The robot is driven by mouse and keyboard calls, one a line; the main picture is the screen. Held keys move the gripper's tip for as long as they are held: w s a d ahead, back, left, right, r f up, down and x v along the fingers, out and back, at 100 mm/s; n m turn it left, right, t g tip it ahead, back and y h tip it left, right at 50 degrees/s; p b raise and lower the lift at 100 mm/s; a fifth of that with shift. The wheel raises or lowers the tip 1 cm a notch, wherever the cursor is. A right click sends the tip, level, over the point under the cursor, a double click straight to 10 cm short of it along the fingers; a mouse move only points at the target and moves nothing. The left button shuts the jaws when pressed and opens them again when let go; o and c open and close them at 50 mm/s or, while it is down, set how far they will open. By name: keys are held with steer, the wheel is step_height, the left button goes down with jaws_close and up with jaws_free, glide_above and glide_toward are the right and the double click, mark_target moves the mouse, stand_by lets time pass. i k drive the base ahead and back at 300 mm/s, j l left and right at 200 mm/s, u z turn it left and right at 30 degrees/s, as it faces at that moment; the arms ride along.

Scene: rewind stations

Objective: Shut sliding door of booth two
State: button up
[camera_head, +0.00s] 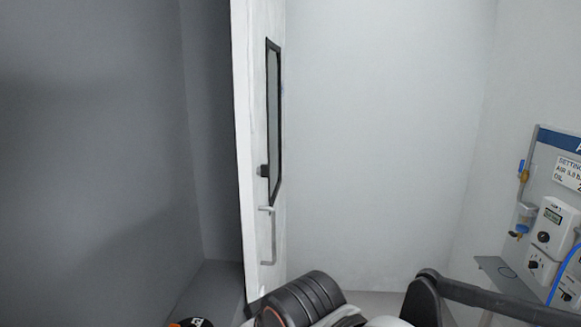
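A white door (261,150) stands upright left of centre in the head view, seen at a steep angle. It has a narrow black-framed window (273,120), a small black fitting (263,171) on its edge side and a pale bar handle (273,237) lower down. No booth number shows, so I cannot tell whether this is booth two. Parts of my arm cross the bottom of the view, below and to the right of the handle. My gripper's fingers are not visible, and I see no contact with the handle.
Left of the door is a shaded grey space with plain walls (90,150). Right of it is a pale wall (385,130). At the far right, a wall panel (546,150) carries a settings label, sockets, a blue hose and a small grey shelf (497,268).

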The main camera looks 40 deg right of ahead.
mark_target(258, 27)
steer(key=l+z, duration=0.4)
steer(key=l, duration=0.75)
steer(key=i+l, duration=0.25)
steer(key=i, duration=0.2)
steer(key=i+l+z, duration=0.15)
steer(key=i+l, duration=0.15)
steer(key=i, duration=0.15)
steer(key=i+l, duration=0.2)
steer(key=i, duration=0.25)
steer(key=i+l+z, duration=0.1)
steer(key=i, duration=0.4)
steer(key=i+l+z, duration=0.1)
steer(key=i+l, duration=0.15)
steer(key=i, duration=0.2)
